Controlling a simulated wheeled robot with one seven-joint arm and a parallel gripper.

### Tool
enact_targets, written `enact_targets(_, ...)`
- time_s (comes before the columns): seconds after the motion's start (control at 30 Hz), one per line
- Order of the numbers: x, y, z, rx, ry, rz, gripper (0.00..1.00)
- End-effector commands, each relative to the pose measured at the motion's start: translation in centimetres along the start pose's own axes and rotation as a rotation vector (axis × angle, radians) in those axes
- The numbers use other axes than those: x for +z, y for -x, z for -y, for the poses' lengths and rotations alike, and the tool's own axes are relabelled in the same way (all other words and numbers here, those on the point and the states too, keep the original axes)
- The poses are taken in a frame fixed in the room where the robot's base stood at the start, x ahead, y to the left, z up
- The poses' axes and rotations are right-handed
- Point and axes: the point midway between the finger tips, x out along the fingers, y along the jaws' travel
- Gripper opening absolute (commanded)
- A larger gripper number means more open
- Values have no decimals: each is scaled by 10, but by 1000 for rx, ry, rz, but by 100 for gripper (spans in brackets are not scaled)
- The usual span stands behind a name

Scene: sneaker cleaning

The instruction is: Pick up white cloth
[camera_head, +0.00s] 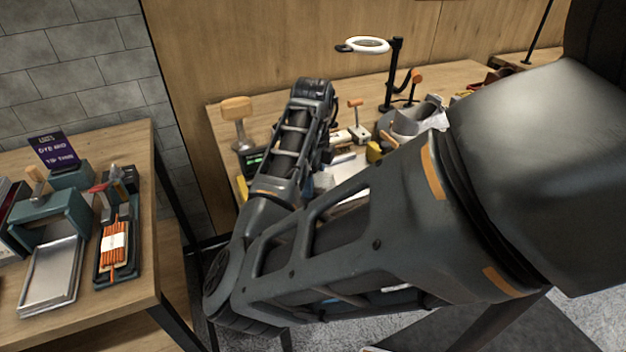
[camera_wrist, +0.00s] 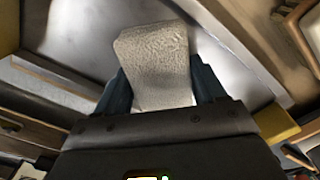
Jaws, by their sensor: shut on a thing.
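The white cloth (camera_wrist: 155,65) is a pale, textured piece in the middle of the wrist view. My gripper (camera_wrist: 158,88) is shut on it, with a dark finger at each side of the cloth. Behind the cloth is a smooth grey surface; I cannot tell whether the cloth touches it. In the head view my arm covers much of the workbench (camera_head: 225,125), and the gripper and cloth cannot be made out there.
A ring lamp on a black stand (camera_head: 395,75), a wooden-headed tool (camera_head: 237,112) and several small items crowd the bench. A side table (camera_head: 145,215) at left holds a metal tray (camera_head: 52,275) and orange-corded bundle (camera_head: 115,245). A yellow object (camera_wrist: 280,124) lies right of my gripper.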

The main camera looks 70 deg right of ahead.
Motion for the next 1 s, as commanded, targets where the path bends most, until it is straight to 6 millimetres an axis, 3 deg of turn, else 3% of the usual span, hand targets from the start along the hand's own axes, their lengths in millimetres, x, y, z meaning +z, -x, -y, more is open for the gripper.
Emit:
enact_targets(0.27, 0, 38, 1, -3, -5, 4, 35)
enact_targets(0.7, -30, 87, 79, 0, -5, 4, 35)
enact_targets(1.0, -41, 104, 106, 0, -1, 1, 35)
